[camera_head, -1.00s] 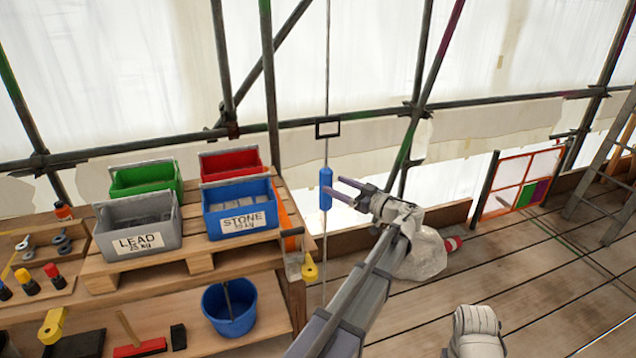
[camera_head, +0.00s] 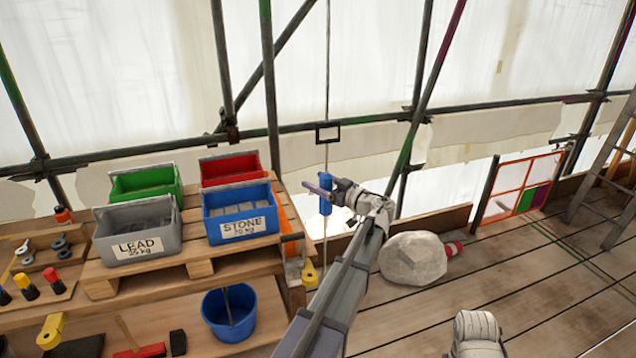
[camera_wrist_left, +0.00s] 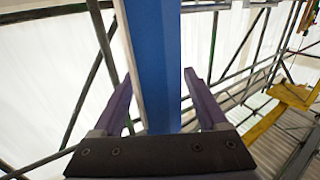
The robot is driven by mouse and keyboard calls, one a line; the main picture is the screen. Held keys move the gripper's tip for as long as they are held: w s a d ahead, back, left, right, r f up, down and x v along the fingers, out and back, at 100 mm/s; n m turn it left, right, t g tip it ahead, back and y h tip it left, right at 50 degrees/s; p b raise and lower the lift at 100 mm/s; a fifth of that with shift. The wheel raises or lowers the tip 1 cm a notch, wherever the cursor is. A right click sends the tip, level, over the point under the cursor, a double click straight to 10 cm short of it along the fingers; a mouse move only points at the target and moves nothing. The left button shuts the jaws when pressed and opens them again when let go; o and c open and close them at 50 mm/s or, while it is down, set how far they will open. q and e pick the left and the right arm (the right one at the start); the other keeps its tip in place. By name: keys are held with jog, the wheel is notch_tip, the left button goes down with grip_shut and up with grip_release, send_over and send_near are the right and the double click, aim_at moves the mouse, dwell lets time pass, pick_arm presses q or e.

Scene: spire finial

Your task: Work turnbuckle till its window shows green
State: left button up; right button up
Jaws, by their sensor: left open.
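The turnbuckle (camera_head: 325,207) is a blue upright body on a thin vertical line, right of the bench. It also fills the middle of the left wrist view (camera_wrist_left: 155,60). My left gripper (camera_head: 321,187) is at the upper part of the blue body. Its purple fingers are open, one on each side of the body. In the left wrist view a gap shows at the right finger; contact at the left one is unclear. A black square frame (camera_head: 328,132) sits higher on the line. I see no green on the turnbuckle. My right gripper is out of view.
The wooden bench at the left bears a grey LEAD crate (camera_head: 139,247), a blue STONE crate (camera_head: 240,228), green and red crates. A blue bucket (camera_head: 229,314) sits below. A pale sack (camera_head: 413,258) lies right of my left arm. Scaffold poles stand behind.

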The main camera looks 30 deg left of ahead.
pick_arm(q)
grip_shut()
dwell(0.5)
jog(key=shift+n+g, duration=0.3)
jog(key=shift+g, duration=0.2)
jog(key=shift+s+d+n+g+h, duration=0.1)
jog(key=shift+s+n+g+h, duration=0.25)
jog(key=shift+n+g, duration=1.1)
jog(key=shift+s+n+g+h, duration=0.3)
jog(key=shift+n+g, duration=0.6)
jog(key=shift+g, duration=1.2)
jog(key=shift+s+d+n+g+h, duration=0.1)
jog(key=shift+s+n+g+h, duration=0.25)
jog(key=shift+n+g, duration=1.1)
jog(key=shift+g, duration=0.5)
